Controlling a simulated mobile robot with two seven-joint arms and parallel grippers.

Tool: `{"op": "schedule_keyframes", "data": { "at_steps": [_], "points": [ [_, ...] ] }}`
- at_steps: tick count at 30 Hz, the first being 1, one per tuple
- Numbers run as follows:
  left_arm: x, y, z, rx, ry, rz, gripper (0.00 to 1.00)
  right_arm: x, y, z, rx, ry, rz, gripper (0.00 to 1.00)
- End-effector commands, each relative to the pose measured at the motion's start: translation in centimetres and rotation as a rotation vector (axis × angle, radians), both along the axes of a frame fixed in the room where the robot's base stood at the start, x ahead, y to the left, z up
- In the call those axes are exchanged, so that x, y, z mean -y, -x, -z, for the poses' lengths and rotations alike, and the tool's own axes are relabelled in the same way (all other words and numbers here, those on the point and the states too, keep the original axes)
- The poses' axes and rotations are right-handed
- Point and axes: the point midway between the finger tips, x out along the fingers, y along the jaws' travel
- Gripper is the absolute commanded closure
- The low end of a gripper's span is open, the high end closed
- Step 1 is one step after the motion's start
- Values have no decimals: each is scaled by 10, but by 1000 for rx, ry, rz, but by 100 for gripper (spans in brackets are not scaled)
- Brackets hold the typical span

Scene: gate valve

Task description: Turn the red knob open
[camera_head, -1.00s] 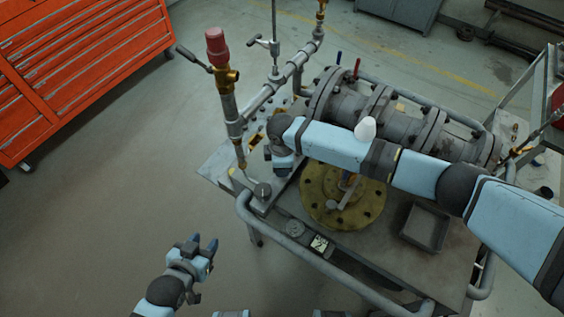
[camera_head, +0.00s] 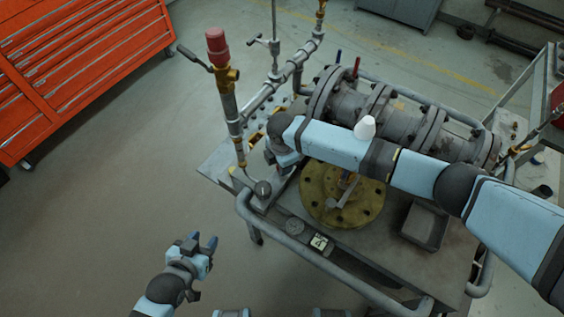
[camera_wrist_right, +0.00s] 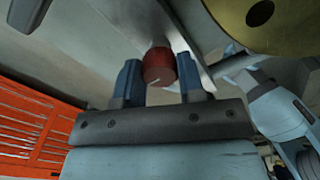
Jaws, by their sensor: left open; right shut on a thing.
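The red knob (camera_wrist_right: 158,67) shows in the right wrist view as a short red cylinder with a pale mark on its face. My right gripper (camera_wrist_right: 160,78) has one blue finger on each side of it and is shut on it. In the head view my right arm hides the knob, and the fingers cannot be made out. My left gripper (camera_head: 202,243) is open and empty, in front of the cart at the lower left, well apart from the pipework.
The cart (camera_head: 290,228) carries a grey flanged pipe (camera_head: 355,103), a yellow round flange (camera_head: 357,208) and a dark tray (camera_head: 425,223). A brass valve with a red cap (camera_head: 217,42) stands at its left corner. An orange tool cabinet (camera_head: 75,65) is far left. The left floor is clear.

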Motion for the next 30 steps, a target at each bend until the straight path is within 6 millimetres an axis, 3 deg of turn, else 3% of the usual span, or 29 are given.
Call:
{"op": "schedule_keyframes", "data": {
  "at_steps": [8, 9, 12, 23, 30],
  "points": [
    [0, 0, -1, 1, 1, 1, 57, -1, 0, -1, 2, -1, -2, 88],
    [1, 0, -1, 1, 2, 0, 57, -1, 0, -1, 2, -1, -2, 60],
    [1, 0, -1, 1, 2, 0, 57, -1, 0, -1, 1, -1, -2, 39],
    [1, 0, 0, 0, 2, 1, 57, 0, 0, -5, 2, -1, -1, 39],
    [1, 0, 3, -1, 2, 1, 57, 0, -1, -46, 3, -2, -1, 39]
  ]
}}
